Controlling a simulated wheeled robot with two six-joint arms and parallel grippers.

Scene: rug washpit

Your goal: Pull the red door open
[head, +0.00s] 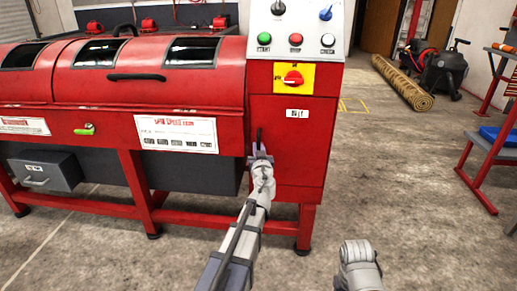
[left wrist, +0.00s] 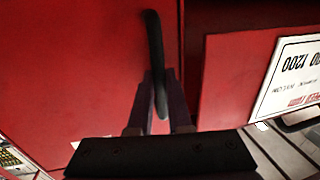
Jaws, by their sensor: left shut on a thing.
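The red door (head: 293,155) is the front of the cabinet below the control panel. It looks closed in the head view, though a narrow gap would be hard to see. Its black upright bar handle (head: 259,136) is near the door's left edge. My left gripper (head: 259,153) is shut on the handle's lower part. In the left wrist view the curved black handle (left wrist: 153,35) passes between the fingers of my left gripper (left wrist: 158,95), against the red door face (left wrist: 80,70). My right gripper is not in view; only a grey part of my right arm shows at the bottom.
The long red machine (head: 110,85) with dark windows stands to the left of the door. The control panel (head: 295,35) with buttons is above it. A rolled rug (head: 403,83) and a black vacuum (head: 443,70) lie at back right.

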